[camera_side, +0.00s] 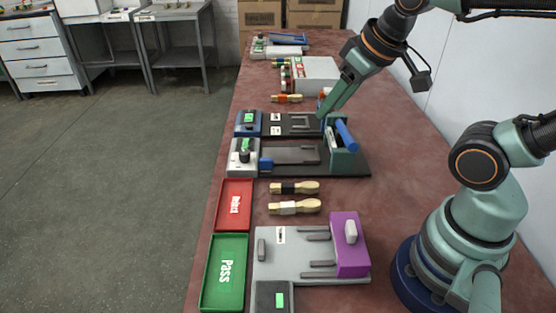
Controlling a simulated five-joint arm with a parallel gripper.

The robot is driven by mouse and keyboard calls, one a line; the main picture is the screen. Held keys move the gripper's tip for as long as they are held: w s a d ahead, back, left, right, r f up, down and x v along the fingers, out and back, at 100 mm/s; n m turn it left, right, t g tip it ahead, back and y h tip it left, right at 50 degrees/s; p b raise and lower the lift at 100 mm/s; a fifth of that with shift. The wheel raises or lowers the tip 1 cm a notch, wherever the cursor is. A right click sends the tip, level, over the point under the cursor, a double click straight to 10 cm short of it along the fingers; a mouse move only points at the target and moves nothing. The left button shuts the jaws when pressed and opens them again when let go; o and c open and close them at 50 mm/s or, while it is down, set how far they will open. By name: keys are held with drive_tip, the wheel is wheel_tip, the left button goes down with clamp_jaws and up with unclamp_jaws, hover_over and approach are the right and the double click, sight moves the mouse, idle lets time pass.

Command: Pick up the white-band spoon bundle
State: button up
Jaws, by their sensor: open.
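The white-band spoon bundle (295,206) lies on the red-brown table, its pale wooden heads to the right and a white band round its middle. A similar bundle with a black band (293,187) lies just behind it, close alongside. My gripper (325,111) is over the back part of the table, near the blue and grey press fixtures and well behind the white-band bundle. It is open and apart from that bundle. Its fingertips are small here and partly lost against the fixtures.
A red reject tray (234,222) and a green Pass tray (225,272) stand left of the bundles. A grey fixture with a purple block (350,244) is in front. A dark press with a blue handle (346,135) stands behind. An orange-band bundle (287,98) lies further back.

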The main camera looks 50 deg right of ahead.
drive_tip(key=shift+o, duration=0.3)
drive_tip(key=n+g, duration=0.6)
drive_tip(key=n, duration=0.4)
hover_over(295, 204)
wheel_tip(295, 204, down, 12)
drive_tip(key=f, duration=0.6)
drive_tip(key=shift+s+d, duration=0.2)
drive_tip(key=shift+w+a+f, duration=0.1)
drive_tip(key=shift+w+f, duration=0.05)
drive_tip(key=shift+f, duration=1.4)
drive_tip(key=shift+w+a+f, duration=0.1)
drive_tip(key=shift+f, duration=1.45)
clamp_jaws()
